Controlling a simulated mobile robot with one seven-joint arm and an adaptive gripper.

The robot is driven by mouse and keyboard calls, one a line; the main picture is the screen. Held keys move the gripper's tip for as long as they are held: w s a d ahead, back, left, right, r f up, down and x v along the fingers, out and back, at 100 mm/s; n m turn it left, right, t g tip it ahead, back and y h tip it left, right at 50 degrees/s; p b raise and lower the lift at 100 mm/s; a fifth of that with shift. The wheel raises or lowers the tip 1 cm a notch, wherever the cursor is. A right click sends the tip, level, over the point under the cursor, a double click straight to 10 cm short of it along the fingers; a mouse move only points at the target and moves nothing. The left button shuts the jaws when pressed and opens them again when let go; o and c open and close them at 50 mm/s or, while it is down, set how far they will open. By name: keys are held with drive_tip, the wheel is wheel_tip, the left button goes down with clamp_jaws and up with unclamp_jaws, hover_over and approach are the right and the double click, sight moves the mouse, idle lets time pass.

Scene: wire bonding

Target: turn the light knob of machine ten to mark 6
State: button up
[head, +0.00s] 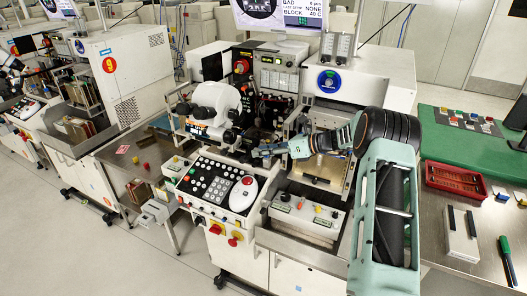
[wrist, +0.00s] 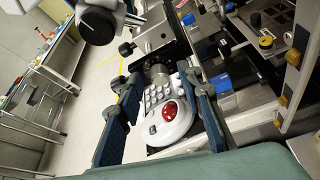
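The centre machine (head: 375,88) fills the middle of the head view; I cannot read a number ten on it. A panel with a dark knob (head: 241,67) on red stands behind the white microscope (head: 213,105). Which knob is the light knob, and its mark, I cannot tell. My gripper (head: 258,151) reaches left over the machine, just right of the microscope and above the keypad. In the wrist view, my gripper (wrist: 155,78) has its two fingers wide apart with nothing held. Beyond them lies a white control pad with a red trackball (wrist: 169,110).
A keypad console (head: 213,183) with a trackball (head: 243,193) stands in front, beside a small knob box (head: 308,213). Machine nine (head: 125,75) stands left. A green mat (head: 450,145), red tray (head: 456,180) and screwdriver (head: 508,260) lie right. Floor is clear at front left.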

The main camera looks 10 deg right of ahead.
drive_tip(key=shift+d, duration=0.15)
drive_tip(key=v, duration=1.1)
drive_tip(key=shift+s+d, duration=0.2)
drive_tip(key=shift+d, duration=0.15)
drive_tip(key=shift+a+r, duration=0.1)
